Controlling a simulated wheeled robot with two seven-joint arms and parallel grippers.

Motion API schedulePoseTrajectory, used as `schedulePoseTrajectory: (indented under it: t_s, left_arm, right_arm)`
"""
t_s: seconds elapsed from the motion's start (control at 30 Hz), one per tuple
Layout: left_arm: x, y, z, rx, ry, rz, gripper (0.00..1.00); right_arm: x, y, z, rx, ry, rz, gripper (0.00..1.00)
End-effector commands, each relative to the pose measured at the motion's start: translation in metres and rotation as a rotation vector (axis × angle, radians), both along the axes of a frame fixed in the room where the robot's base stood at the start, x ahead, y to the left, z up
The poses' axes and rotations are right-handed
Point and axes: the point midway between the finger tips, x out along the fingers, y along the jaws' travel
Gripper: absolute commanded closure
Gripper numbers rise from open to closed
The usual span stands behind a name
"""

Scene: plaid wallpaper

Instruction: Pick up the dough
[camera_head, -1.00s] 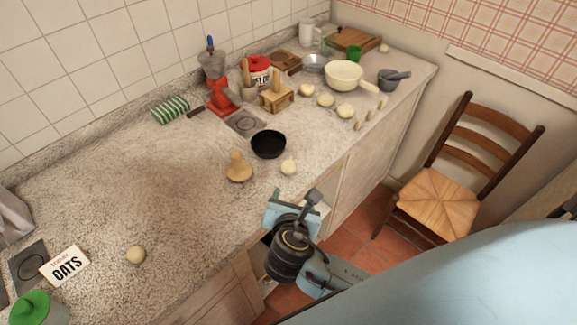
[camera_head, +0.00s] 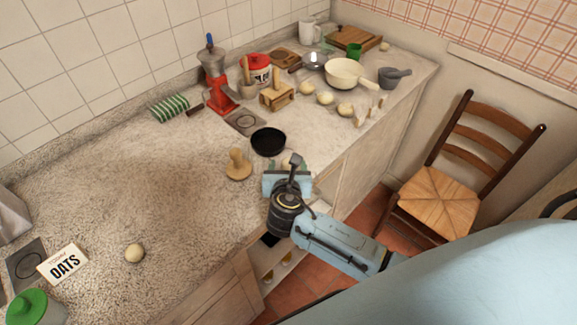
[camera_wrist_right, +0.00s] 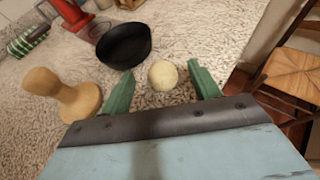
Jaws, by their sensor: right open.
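A round pale dough ball (camera_wrist_right: 163,75) lies on the speckled counter, between and just beyond the two green fingertips of my right gripper (camera_wrist_right: 162,88) in the wrist view. The fingers are apart and the gripper is empty. In the head view my right gripper (camera_head: 287,172) is over the counter's front edge and hides most of this ball. Other dough balls lie at the back right, such as one (camera_head: 346,110), and one alone (camera_head: 135,253) at the front left. My left gripper is not in view.
A black bowl (camera_head: 268,142) stands just behind the ball, and a wooden press (camera_head: 238,166) stands to its left. An oats card (camera_head: 63,264) and a green-lidded jar (camera_head: 38,306) are at the left. The counter's middle left is clear. A chair (camera_head: 440,190) stands at right.

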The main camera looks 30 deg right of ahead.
Motion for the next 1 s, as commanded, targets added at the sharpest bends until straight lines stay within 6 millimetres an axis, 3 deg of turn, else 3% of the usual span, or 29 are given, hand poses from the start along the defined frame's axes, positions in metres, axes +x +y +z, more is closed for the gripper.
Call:
schedulePoseTrajectory:
  t_s: [0.2,0.47,0.83,1.0]
  left_arm:
    - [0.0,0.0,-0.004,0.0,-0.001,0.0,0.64]
    - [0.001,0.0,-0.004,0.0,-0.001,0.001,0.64]
    - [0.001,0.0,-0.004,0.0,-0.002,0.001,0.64]
    - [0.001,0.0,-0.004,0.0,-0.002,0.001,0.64]
  right_arm:
    - [0.022,-0.013,-0.011,0.0,0.001,0.0,0.38]
    - [0.024,-0.014,-0.012,0.001,0.002,0.001,0.38]
    - [0.023,-0.013,-0.011,0.001,0.002,0.001,0.85]
    - [0.024,-0.013,-0.011,0.001,0.002,0.001,0.86]
